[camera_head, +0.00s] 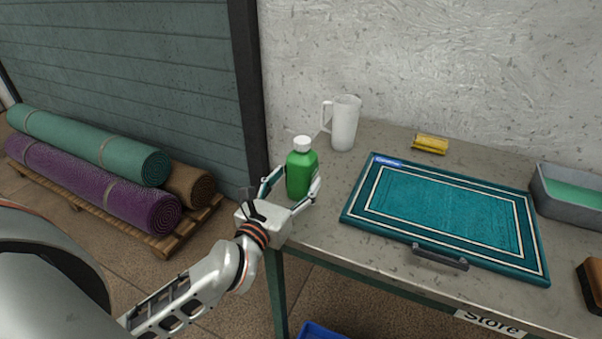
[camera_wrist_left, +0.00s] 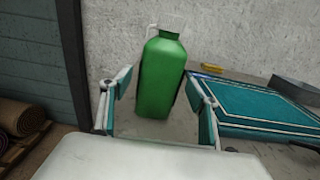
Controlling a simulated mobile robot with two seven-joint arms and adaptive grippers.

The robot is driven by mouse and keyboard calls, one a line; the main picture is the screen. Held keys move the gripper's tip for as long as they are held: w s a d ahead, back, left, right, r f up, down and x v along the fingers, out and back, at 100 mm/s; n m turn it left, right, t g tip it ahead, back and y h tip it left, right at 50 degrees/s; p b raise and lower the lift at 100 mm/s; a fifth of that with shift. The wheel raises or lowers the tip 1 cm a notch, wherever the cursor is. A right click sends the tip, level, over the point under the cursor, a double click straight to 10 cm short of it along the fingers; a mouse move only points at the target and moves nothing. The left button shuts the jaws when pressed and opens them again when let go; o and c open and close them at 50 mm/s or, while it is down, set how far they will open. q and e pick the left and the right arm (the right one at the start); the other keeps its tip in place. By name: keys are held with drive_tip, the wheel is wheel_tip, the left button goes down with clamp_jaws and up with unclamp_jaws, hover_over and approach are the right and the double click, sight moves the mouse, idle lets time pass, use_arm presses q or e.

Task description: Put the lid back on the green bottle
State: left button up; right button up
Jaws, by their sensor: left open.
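The green bottle (camera_head: 300,176) stands upright near the left end of the grey table, with a white lid (camera_head: 302,143) on its top. Whether the lid is seated tightly cannot be told. My left gripper (camera_head: 291,186) is open, with one finger on each side of the bottle's body. In the left wrist view the bottle (camera_wrist_left: 162,75) stands between and beyond the spread fingers (camera_wrist_left: 160,90); its top merges with white behind it. My right gripper is not in view.
A white jug (camera_head: 345,123) stands behind the bottle. A teal framed mat (camera_head: 440,208) with a handle, a yellow item (camera_head: 431,144), a grey tub (camera_head: 568,205) and a brown block (camera_head: 592,283) are to the right. Rolled rugs (camera_head: 100,185) lie on a pallet at left.

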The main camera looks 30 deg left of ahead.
use_arm(q)
drive_tip(key=s, duration=0.6)
drive_tip(key=shift+s+d+f+b, duration=0.1)
drive_tip(key=shift+s+d+b, duration=0.1)
drive_tip(key=shift+b, duration=0.1)
drive_tip(key=shift+s, duration=0.8)
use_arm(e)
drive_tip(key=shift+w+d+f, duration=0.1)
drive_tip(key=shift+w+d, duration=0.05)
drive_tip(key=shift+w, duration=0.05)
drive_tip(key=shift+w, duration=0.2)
